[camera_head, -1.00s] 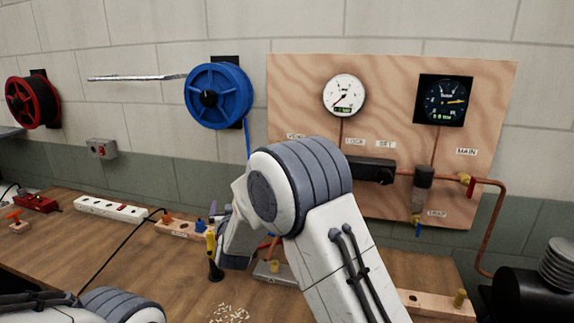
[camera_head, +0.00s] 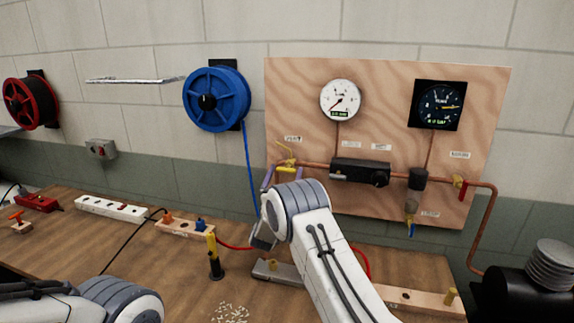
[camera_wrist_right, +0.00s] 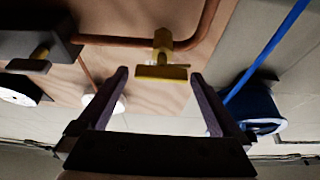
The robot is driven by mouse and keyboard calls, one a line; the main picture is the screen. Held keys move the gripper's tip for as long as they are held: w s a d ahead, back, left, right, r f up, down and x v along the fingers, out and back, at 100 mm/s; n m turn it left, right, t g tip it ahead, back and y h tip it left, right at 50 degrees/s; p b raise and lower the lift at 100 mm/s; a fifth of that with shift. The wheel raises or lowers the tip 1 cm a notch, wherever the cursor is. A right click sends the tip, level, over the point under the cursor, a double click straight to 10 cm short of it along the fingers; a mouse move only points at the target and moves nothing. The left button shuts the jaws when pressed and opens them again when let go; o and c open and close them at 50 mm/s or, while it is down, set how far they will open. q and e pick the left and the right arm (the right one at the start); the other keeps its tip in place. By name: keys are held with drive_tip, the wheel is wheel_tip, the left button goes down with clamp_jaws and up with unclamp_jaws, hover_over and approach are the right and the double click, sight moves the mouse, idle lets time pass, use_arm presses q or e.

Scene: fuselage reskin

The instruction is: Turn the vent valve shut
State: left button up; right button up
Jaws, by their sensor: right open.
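The vent valve (camera_head: 287,161) is a small yellow valve on the copper pipe at the left of the plywood panel, below a small label. Its yellow handle lies level in the head view. In the right wrist view the yellow handle (camera_wrist_right: 161,73) lies crosswise between the fingertips, with a gap on both sides. My right gripper (camera_head: 284,175) is open, its two fingers on either side of the handle; it also shows in the right wrist view (camera_wrist_right: 159,77). I cannot tell how deep the handle sits between the fingers. My left gripper is out of view.
The panel (camera_head: 390,85) carries a white gauge (camera_head: 341,100), a dark gauge (camera_head: 437,105), a black block (camera_head: 355,171) and a red-handled valve (camera_head: 460,187). A blue hose reel (camera_head: 217,98) hangs at left. The bench (camera_head: 150,255) holds a yellow-black tool (camera_head: 214,258) and power strips.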

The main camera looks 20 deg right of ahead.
drive_tip(key=shift+x, duration=0.95)
drive_tip(key=shift+c, duration=0.3)
